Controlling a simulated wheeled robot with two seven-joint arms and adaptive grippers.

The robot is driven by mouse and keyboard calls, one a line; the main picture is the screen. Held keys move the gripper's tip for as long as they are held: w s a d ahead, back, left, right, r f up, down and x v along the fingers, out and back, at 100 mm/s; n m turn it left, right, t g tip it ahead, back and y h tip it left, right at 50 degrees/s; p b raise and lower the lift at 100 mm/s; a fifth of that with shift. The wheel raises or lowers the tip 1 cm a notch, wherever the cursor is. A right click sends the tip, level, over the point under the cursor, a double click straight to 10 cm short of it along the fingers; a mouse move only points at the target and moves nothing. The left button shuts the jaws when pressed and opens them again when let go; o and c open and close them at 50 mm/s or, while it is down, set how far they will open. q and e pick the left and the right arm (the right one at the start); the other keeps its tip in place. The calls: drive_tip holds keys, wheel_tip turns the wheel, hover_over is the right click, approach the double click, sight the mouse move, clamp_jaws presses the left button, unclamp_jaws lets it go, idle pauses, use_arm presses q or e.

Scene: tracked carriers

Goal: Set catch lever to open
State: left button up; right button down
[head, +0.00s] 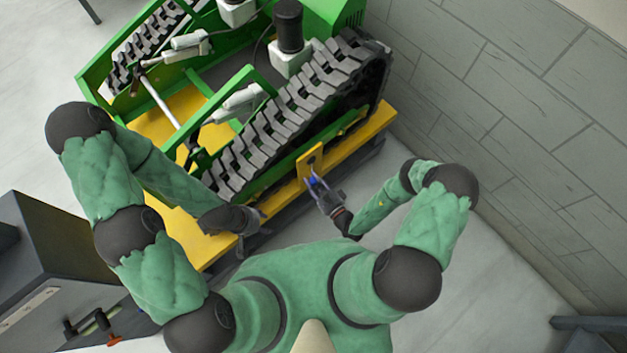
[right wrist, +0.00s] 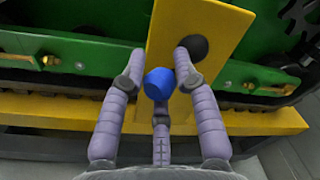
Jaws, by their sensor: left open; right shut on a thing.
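The catch appears as an upright yellow plate (right wrist: 170,30) with a dark round hole or boss and a blue knob (right wrist: 159,83); the head view also shows the plate (head: 308,161) on the near side of the tracked carrier. My right gripper (right wrist: 158,75) is shut on the blue knob, with its fingers around it and the plate close behind. The head view shows this gripper (head: 317,190) at the carrier's side. The lever's shaft is hidden behind the knob and fingers. My left gripper (head: 256,217) is open and empty by the yellow edge, left of the catch.
The green and yellow carrier (head: 237,88) with its black track (head: 285,115) fills the upper middle. A grey brick wall (head: 500,110) stands to the right. A dark grey cabinet (head: 60,260) is at lower left. Clear floor (head: 480,270) lies right of my right arm.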

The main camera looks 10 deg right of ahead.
drive_tip(key=shift+s+a+f, duration=0.15)
drive_tip(key=shift+s+a, duration=0.05)
drive_tip(key=shift+a, duration=0.1)
drive_tip(key=c, duration=1)
unclamp_jaws()
drive_tip(key=shift+c, duration=0.2)
drive_tip(key=shift+w+d, duration=0.1)
drive_tip(key=shift+w, duration=0.05)
drive_tip(key=shift+d, duration=0.15)
drive_tip(key=v, duration=1.2)
